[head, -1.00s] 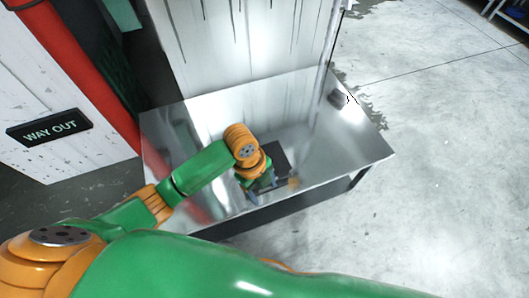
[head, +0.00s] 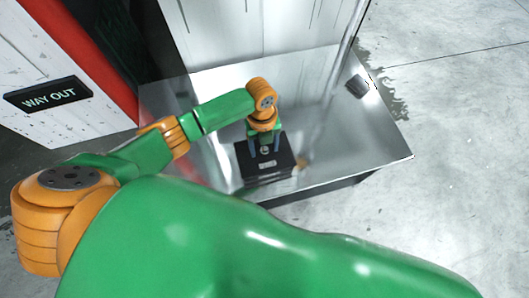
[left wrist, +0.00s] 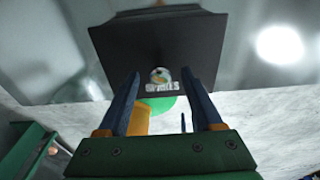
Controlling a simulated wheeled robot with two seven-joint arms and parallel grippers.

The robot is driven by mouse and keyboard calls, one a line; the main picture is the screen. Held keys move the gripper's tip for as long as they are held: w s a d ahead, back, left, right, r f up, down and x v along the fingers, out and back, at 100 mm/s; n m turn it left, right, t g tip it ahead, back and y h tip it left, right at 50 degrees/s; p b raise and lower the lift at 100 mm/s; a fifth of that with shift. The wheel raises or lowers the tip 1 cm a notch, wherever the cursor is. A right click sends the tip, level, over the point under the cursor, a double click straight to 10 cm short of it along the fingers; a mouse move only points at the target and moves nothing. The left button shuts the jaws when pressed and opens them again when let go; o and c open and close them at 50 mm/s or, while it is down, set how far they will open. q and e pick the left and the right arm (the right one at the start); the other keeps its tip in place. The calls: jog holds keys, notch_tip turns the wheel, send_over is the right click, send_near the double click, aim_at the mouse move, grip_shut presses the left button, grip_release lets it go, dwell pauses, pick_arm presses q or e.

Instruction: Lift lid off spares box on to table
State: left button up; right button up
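The black spares box (head: 268,178) stands on the shiny metal table (head: 355,150), its dark lid (head: 285,150) seated on top as far as I can see. A small pale round knob (head: 265,150) is on the lid. My left gripper (head: 264,148) is over the box, its two blue fingers spread on either side of the knob. In the left wrist view, the fingers (left wrist: 161,78) are open with the knob (left wrist: 160,75) between them, apart from it, and a white "SPARES" label (left wrist: 160,87) shows just below.
A small dark object (head: 357,86) lies near the table's far right corner. A pale upright panel (head: 260,35) stands behind the table. The table's right part is mostly clear.

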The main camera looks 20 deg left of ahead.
pick_arm(q)
grip_shut()
jog(key=shift+r, duration=0.1)
